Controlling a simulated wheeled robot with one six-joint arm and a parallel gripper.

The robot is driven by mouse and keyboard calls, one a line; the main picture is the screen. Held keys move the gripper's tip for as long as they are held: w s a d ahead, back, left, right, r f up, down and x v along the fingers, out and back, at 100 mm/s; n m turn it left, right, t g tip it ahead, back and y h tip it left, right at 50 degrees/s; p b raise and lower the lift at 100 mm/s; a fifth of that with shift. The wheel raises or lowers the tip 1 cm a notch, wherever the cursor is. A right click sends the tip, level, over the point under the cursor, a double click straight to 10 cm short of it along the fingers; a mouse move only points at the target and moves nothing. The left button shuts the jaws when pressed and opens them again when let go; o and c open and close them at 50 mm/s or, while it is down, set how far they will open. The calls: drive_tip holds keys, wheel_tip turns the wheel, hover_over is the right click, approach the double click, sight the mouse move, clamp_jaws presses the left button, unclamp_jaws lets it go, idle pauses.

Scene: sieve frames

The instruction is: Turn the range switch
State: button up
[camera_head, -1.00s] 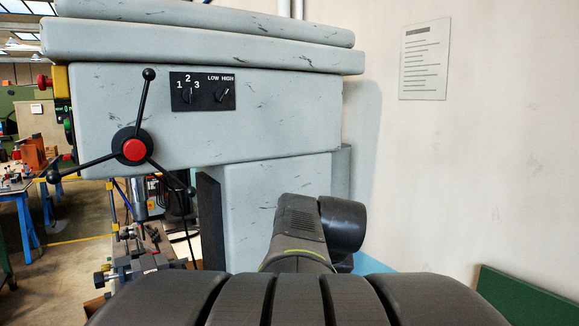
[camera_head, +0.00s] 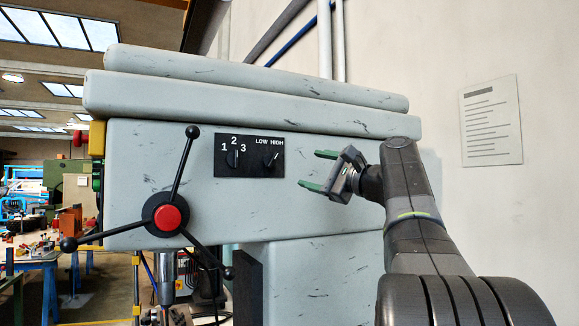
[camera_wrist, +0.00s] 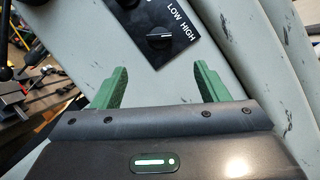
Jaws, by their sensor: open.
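The range switch (camera_head: 271,160) is a small black knob under the LOW HIGH label, on the right half of a black panel on the grey machine head. In the head view its pointer tilts up to the right, toward HIGH. It also shows in the wrist view (camera_wrist: 159,39), ahead of and between the fingers. My gripper (camera_head: 312,170) is open, with green fingers pointing left, a short way right of the panel. Nothing is between the fingers. In the wrist view my gripper (camera_wrist: 160,88) is apart from the knob.
A speed knob (camera_head: 232,158) marked 1 2 3 sits left on the same panel. A three-armed feed handle with a red hub (camera_head: 168,217) stands out at the left. Another knob is partly cut off in the wrist view (camera_wrist: 127,2). The machine face right of the panel is clear.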

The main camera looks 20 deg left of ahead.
sight(275, 161)
drive_tip(key=p+x, duration=0.4)
drive_tip(key=x, duration=0.9)
drive_tip(key=shift+a, duration=0.15)
